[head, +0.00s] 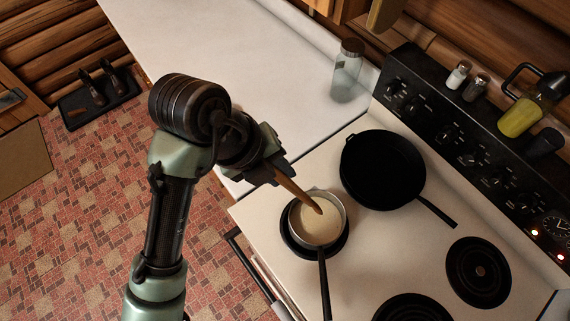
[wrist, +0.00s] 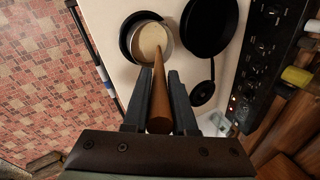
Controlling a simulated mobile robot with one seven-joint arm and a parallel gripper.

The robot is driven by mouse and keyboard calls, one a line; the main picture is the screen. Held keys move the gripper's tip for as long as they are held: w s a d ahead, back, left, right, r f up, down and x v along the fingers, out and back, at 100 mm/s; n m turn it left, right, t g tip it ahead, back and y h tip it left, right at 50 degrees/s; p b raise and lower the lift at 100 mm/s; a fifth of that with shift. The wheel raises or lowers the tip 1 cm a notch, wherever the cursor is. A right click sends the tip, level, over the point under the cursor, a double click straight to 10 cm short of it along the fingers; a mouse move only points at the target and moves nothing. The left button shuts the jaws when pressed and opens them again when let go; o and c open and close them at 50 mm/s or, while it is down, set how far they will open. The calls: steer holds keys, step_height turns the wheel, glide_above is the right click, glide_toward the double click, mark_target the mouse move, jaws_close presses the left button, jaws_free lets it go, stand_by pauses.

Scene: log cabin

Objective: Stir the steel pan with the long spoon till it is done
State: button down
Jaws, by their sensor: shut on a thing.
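The steel pan (head: 341,205) sits on the near-left burner of the stove, its dark handle toward the bottom of the head view. It holds a pale, creamy content. The pan also shows in the wrist view (wrist: 168,43), at the top. The long wooden spoon (head: 294,190) slants down into the pan from the left; its lower end is in or over the content. My gripper (head: 278,172) is shut on the spoon's upper shaft, left of the pan. In the wrist view the spoon (wrist: 160,100) runs between the two dark fingers (wrist: 160,90) toward the pan.
A black skillet (head: 382,170) stands on the burner beyond the pan, its handle pointing right. Bare burners (head: 478,272) lie to the right. A glass jar (head: 347,72) stands on the white counter (head: 230,45), which is otherwise clear. Shakers (head: 457,76) and an oil bottle (head: 522,113) stand behind the knobs.

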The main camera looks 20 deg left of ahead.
step_height(320, 180, down, 10)
steer(key=d+b, duration=0.1)
steer(key=b, duration=0.8)
steer(key=shift+w+b, duration=0.25)
steer(key=shift+b, duration=0.05)
steer(key=shift+d, duration=0.15)
stand_by(0.4)
